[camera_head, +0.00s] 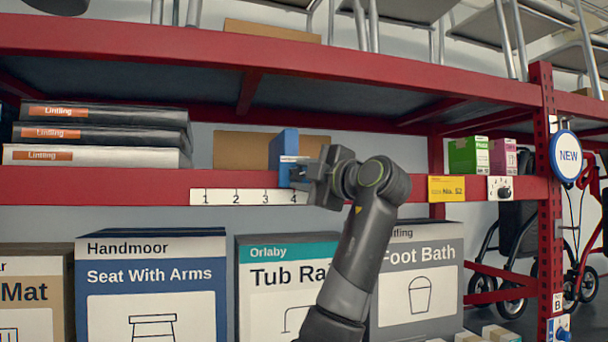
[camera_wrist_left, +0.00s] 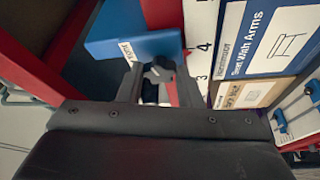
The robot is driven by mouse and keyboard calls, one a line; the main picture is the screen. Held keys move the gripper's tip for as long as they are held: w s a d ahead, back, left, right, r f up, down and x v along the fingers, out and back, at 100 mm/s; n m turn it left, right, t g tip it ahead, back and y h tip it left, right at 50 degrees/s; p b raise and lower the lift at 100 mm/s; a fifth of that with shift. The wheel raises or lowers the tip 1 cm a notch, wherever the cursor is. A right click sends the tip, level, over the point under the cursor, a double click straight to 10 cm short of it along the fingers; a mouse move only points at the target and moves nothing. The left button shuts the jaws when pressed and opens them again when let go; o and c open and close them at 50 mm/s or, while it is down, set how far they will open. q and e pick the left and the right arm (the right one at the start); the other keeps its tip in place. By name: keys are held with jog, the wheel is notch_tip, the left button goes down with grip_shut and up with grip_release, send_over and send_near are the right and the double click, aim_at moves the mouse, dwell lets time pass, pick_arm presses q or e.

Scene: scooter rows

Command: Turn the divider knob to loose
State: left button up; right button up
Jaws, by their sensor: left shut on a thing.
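The blue divider (camera_head: 283,146) stands on the red shelf beam near mark 4 of the white number strip (camera_head: 244,197). It also shows in the left wrist view (camera_wrist_left: 125,20), with a small white label (camera_wrist_left: 127,52) whose word I cannot read surely. My left gripper (camera_head: 308,175) is at the divider's front. In the left wrist view my left gripper (camera_wrist_left: 158,82) is shut on a small dark knob (camera_wrist_left: 157,73) at the divider's front. The fingers hide part of the knob, and its setting cannot be told. My right gripper is not in view.
Flat Lintling boxes (camera_head: 100,135) lie left on the shelf. Green (camera_head: 468,156) and pink boxes stand right. A yellow price tag (camera_head: 446,189) and a dial plate (camera_head: 500,188) are on the beam. Large cartons (camera_head: 150,270) fill the lower shelf. A red post (camera_head: 545,200) stands right.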

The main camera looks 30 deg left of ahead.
pick_arm(q)
jog(key=shift+r+n+g+h+p, duration=0.1)
jog(key=shift+n+g+h+p, duration=0.25)
jog(key=shift+n, duration=0.85)
jog(key=o, duration=1)
jog(key=shift+d, duration=0.1)
